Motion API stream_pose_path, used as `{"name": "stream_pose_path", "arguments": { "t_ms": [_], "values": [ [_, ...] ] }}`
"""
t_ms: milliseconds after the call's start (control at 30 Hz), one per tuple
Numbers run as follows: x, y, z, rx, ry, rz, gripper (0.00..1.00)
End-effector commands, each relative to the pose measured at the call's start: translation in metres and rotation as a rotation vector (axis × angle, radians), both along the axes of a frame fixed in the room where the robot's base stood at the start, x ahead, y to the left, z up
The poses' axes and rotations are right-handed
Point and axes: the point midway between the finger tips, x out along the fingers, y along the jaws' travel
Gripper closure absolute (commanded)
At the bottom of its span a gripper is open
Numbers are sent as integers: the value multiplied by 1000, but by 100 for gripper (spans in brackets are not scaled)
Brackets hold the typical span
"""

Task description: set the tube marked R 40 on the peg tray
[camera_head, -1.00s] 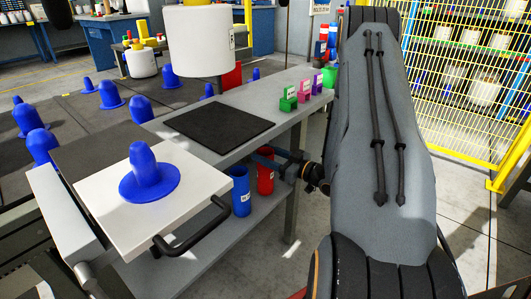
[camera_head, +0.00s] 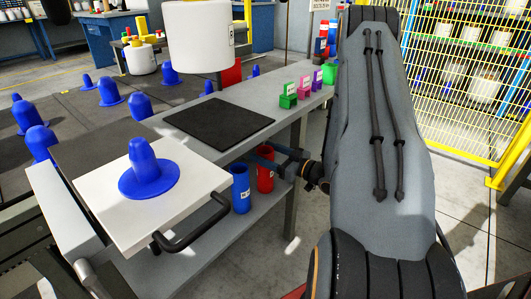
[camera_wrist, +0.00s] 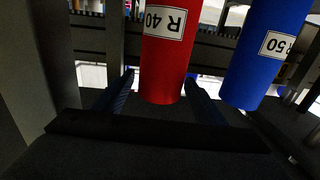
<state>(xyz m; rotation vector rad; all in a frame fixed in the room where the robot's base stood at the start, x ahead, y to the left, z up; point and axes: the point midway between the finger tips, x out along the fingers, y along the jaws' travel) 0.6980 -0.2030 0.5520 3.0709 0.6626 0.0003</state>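The red tube (camera_wrist: 170,70) marked R 40 fills the upper middle of the wrist view, its label upside down. My gripper (camera_wrist: 159,78) is open, with one finger on each side of the red tube's near end. A gap shows at the left finger; I cannot tell whether the right finger touches. In the head view, the red tube (camera_head: 265,179) stands on the lower shelf under the bench, with my gripper (camera_head: 262,156) at its top. The white peg tray (camera_head: 105,222) has a black handle and an empty blue peg (camera_head: 149,172).
A blue tube (camera_head: 240,189) marked R 50 stands close beside the red one; it also shows in the wrist view (camera_wrist: 262,60). The grey bench top (camera_head: 262,100) lies above them, carrying a black mat (camera_head: 219,123) and several coloured label blocks (camera_head: 304,83). Bench legs stand near my gripper.

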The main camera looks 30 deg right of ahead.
Motion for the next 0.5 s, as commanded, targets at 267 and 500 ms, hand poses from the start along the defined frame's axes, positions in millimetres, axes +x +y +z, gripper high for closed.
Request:
{"name": "stream_pose_path", "arguments": {
  "t_ms": [267,500],
  "values": [
    [0,0,0,0,1,0,31],
    [-21,-11,1,0,1,-4,31]
  ]
}}
